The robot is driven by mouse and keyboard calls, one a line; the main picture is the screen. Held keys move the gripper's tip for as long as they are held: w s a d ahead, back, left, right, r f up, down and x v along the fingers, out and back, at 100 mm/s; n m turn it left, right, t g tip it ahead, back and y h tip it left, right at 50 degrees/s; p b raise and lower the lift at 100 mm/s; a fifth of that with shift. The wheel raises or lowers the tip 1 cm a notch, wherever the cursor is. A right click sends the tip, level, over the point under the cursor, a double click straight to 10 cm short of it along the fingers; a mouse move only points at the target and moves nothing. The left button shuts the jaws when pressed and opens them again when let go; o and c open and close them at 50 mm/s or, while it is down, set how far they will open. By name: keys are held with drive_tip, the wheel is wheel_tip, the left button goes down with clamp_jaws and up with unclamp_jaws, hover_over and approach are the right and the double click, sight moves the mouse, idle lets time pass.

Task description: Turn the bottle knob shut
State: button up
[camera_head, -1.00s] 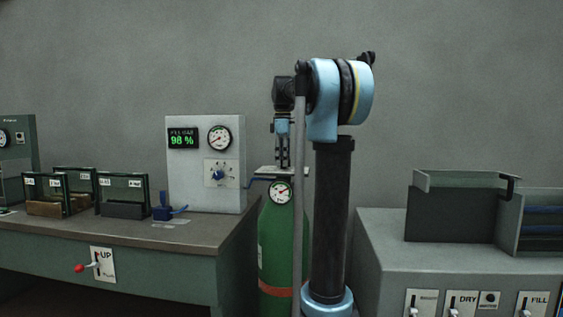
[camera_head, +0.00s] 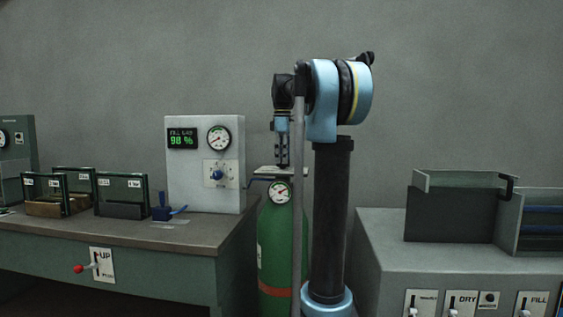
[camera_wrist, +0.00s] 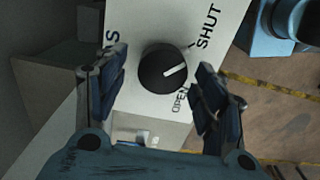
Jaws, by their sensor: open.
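The bottle knob (camera_wrist: 163,69) is a round black dial with a white pointer line, on a white plate (camera_wrist: 141,22) marked OPEN and SHUT, in the wrist view. Its pointer line aims to the right side, between the two words. My gripper (camera_wrist: 157,82) is open, with one finger on each side of the knob and gaps on both sides. In the head view my gripper (camera_head: 282,155) points down above the green gas bottle (camera_head: 277,240). The knob itself cannot be made out there. A round gauge (camera_head: 279,192) sits on the bottle's front.
A bench (camera_head: 150,232) at left holds a white panel (camera_head: 190,185) with a display reading about 98 %, a gauge and a blue dial. A grey cabinet (camera_head: 385,262) stands at right.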

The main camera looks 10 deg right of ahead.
wheel_tip(320, 180, up, 11)
idle(0.4)
idle(0.4)
